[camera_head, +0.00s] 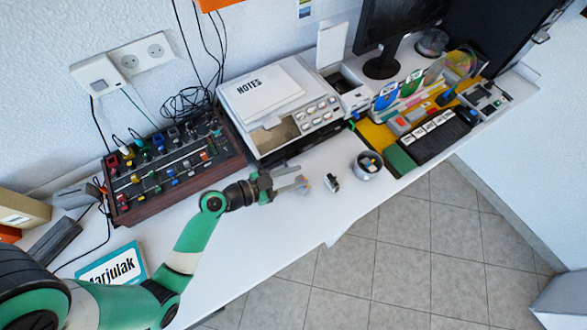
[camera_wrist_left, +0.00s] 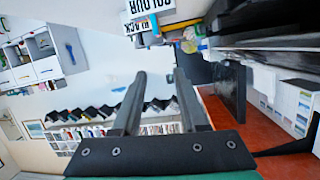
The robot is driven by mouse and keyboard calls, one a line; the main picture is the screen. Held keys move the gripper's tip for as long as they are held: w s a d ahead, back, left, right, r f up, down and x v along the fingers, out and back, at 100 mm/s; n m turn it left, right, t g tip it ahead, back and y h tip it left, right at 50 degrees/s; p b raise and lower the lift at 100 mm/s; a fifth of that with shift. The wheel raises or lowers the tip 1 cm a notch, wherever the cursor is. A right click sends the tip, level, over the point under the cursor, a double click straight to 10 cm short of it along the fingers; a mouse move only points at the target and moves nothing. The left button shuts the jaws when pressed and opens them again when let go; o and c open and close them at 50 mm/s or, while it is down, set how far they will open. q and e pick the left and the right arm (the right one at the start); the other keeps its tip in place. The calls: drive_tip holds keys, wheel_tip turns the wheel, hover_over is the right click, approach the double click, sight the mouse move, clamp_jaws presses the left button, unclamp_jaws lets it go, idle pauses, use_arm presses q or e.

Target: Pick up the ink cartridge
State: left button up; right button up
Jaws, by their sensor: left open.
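A small black and white piece (camera_head: 332,183), which looks like the ink cartridge, lies on the white desktop in the head view. It is too small there to make out a label. My left gripper (camera_head: 294,180) is open and empty over the desk, just left of this piece and apart from it. In the left wrist view my two fingers (camera_wrist_left: 160,78) stand apart with nothing between them. Labels reading COLOUR and BLACK (camera_wrist_left: 148,12) show at the top of that view; I cannot tell what they are fixed to. My right gripper is out of view.
A printer (camera_head: 262,92) with NOTES paper on top stands behind the gripper. A metal cup (camera_head: 368,166) stands right of the small piece. The desk's front edge is near.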

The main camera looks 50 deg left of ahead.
sight(296, 181)
use_arm(q)
drive_tip(key=s+f, duration=0.1)
drive_tip(key=s+n+y+p, duration=0.1)
drive_tip(key=s, duration=0.1)
drive_tip(key=s+a+f+n+g, duration=0.1)
drive_tip(key=s, duration=0.1)
drive_tip(key=shift+s+a+f+y, duration=0.1)
drive_tip(key=shift+s+f+y, duration=0.15)
drive_tip(key=shift+f+y, duration=0.1)
drive_tip(key=shift+w, duration=0.3)
drive_tip(key=shift+w+f, duration=0.15)
drive_tip(key=shift+w, duration=0.05)
drive_tip(key=b+x, duration=0.1)
drive_tip(key=x, duration=1)
drive_tip(key=shift+w+b, duration=0.1)
drive_tip(key=shift+b, duration=0.3)
clamp_jaws()
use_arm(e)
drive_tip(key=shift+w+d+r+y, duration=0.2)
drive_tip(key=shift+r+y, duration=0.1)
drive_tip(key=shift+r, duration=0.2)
